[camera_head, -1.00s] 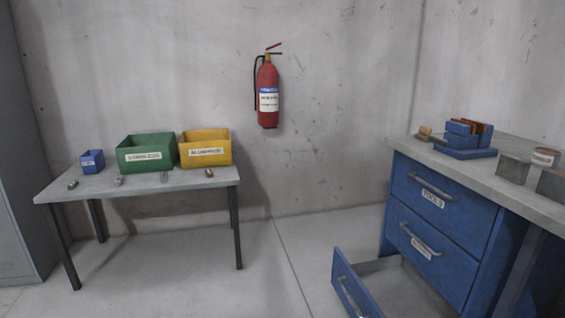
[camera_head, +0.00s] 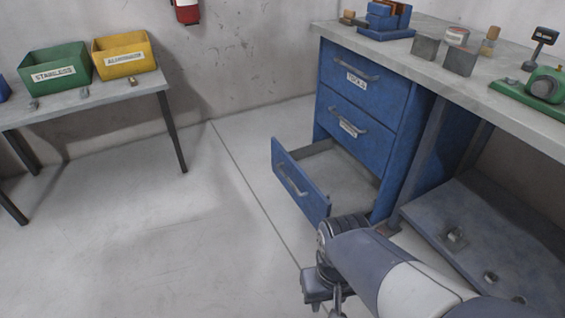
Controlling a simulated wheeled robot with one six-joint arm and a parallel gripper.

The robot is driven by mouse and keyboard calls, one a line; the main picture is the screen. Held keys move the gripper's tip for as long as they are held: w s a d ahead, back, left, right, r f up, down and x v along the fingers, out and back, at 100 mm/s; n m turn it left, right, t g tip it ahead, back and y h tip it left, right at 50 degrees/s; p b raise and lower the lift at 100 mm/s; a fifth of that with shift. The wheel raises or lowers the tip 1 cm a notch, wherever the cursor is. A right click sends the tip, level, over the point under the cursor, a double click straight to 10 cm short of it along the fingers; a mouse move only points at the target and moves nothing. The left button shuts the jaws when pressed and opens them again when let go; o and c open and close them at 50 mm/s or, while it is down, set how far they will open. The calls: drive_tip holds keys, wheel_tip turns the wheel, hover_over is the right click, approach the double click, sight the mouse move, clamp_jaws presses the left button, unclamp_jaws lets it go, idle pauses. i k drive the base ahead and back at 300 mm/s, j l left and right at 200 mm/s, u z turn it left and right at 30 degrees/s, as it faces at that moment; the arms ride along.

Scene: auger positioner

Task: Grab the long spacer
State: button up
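I cannot tell which piece, if any, is the long spacer. Small metal pieces lie on the grey table at the left: a grey one (camera_head: 34,104), another grey one (camera_head: 85,92) and a brownish one (camera_head: 133,82). Small grey parts also lie on the low shelf at the right, one of them (camera_head: 456,236) fairly blocky. My gripper (camera_head: 318,290) shows at the bottom centre, at the end of my arm, in front of the open drawer and apart from all these pieces. Its fingers are too unclear to tell if they are open.
A blue cabinet has its bottom drawer (camera_head: 300,182) pulled out near my arm. A green bin (camera_head: 55,75) and a yellow bin (camera_head: 124,56) stand on the left table. The workbench top (camera_head: 440,55) holds blocks and a green device (camera_head: 540,88). Floor at left centre is clear.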

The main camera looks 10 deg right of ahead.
sight(453, 238)
drive_tip(key=z, duration=1.85)
drive_tip(key=i+l+u, duration=0.15)
drive_tip(key=i+u, duration=0.35)
drive_tip(key=i, duration=0.2)
